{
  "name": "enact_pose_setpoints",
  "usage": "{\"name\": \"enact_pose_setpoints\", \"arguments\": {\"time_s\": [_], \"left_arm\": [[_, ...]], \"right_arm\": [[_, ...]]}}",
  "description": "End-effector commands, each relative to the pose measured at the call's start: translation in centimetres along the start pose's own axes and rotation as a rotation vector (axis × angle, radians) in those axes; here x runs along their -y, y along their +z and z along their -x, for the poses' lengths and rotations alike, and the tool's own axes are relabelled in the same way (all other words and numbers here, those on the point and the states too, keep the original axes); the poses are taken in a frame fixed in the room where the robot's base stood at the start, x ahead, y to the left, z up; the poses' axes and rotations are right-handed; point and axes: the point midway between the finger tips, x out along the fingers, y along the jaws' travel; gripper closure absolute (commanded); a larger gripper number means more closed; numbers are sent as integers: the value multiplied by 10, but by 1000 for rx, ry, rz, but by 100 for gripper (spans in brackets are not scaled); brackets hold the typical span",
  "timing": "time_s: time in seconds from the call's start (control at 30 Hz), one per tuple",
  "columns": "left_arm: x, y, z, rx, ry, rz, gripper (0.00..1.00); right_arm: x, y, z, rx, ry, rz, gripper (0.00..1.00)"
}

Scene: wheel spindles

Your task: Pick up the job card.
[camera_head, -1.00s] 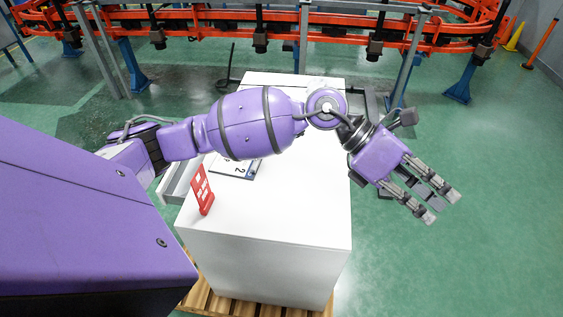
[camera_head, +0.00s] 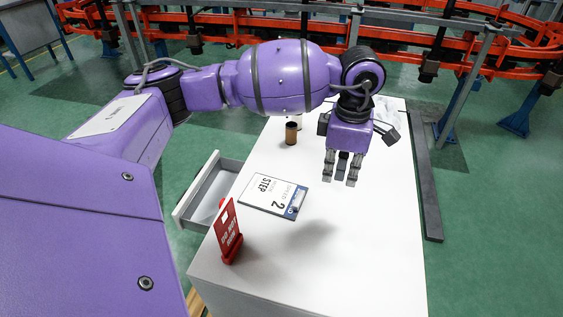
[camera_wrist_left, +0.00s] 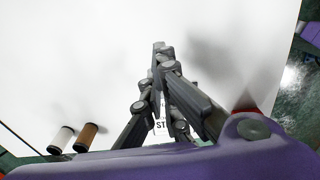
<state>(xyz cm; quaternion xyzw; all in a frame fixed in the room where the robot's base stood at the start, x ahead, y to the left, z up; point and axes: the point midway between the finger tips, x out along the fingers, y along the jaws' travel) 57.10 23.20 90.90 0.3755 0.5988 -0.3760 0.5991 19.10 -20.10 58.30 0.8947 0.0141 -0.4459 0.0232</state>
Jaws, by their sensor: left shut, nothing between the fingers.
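The job card (camera_head: 272,196), a white sheet with "STEP 2" and a blue strip, lies flat on the white cabinet top (camera_head: 350,260). My left gripper (camera_head: 342,183) hangs above the top, to the right of the card and apart from it, fingers pointing down. It is shut and empty; its fingers (camera_wrist_left: 160,50) converge in the left wrist view. There they hide most of the card (camera_wrist_left: 161,125), of which a bit with "ST" shows. My right gripper is in neither view.
A red sign (camera_head: 228,232) stands near the card's lower left. A brown cylinder (camera_head: 291,134) stands behind the card, with a white cylinder (camera_wrist_left: 61,139) beside it. An open drawer (camera_head: 207,192) juts out left. The cabinet top's front right is clear.

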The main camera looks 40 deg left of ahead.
Motion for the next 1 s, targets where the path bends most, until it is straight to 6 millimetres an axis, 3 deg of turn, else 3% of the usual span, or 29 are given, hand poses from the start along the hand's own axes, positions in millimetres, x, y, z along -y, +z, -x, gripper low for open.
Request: {"name": "enact_pose_setpoints", "arguments": {"time_s": [0.17, 0.57, 0.8, 1.0], "left_arm": [[1, 0, -19, -1, -5, 0, 100], [1, 0, -102, 0, -4, 1, 100], [0, -34, -98, 0, 1, 0, 100], [0, -39, -98, 2, 0, -1, 100]], "right_arm": [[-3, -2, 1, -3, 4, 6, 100], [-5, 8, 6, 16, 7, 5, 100], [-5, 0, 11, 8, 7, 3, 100], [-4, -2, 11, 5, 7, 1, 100]]}}
